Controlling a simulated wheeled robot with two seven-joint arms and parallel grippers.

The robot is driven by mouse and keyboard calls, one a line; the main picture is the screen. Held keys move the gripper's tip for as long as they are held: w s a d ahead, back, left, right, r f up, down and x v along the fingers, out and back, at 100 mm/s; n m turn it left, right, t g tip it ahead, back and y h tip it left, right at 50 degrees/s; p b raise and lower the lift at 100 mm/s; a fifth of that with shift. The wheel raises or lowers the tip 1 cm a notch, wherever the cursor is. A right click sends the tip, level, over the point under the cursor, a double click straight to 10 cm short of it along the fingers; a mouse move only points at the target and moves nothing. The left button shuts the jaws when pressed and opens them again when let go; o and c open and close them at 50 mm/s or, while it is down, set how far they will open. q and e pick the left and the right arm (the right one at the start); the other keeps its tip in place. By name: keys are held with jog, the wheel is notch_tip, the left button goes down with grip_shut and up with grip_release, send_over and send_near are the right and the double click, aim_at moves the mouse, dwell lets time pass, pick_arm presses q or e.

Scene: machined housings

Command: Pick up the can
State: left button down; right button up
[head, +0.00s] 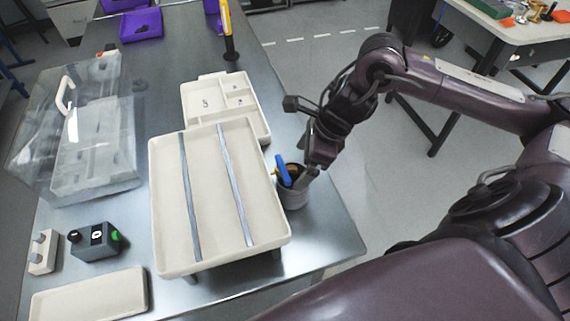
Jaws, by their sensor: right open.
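The can (294,199) is a grey, open-topped cup standing upright near the right edge of the metal table. A blue-handled item (283,170) and some yellow and dark parts stick up out of it. My right gripper (302,178) is at the can's top right rim, pointing down at it. It is open, and its fingers partly cover the rim; I cannot tell whether they touch the can. My left gripper is not in view.
A large cream tray (209,228) with two metal strips stands just left of the can. A compartment tray (248,114) lies behind it.

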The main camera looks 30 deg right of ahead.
aim_at(293, 177)
jog(key=x, duration=0.2)
jog(key=p+x, duration=0.1)
jog(key=x, duration=0.1)
jog(key=p+x, duration=0.1)
jog(key=x, duration=0.1)
jog(key=shift+s+f, duration=0.15)
jog(key=shift+s, duration=0.15)
jog(key=shift+w+f, duration=0.1)
jog(key=shift+f, duration=0.45)
jog(key=c, duration=1.1)
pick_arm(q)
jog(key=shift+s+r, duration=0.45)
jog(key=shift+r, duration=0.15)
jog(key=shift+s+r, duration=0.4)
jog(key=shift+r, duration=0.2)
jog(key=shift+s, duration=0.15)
pick_arm(e)
jog(key=shift+w+r, duration=0.1)
jog(key=shift+r, duration=0.15)
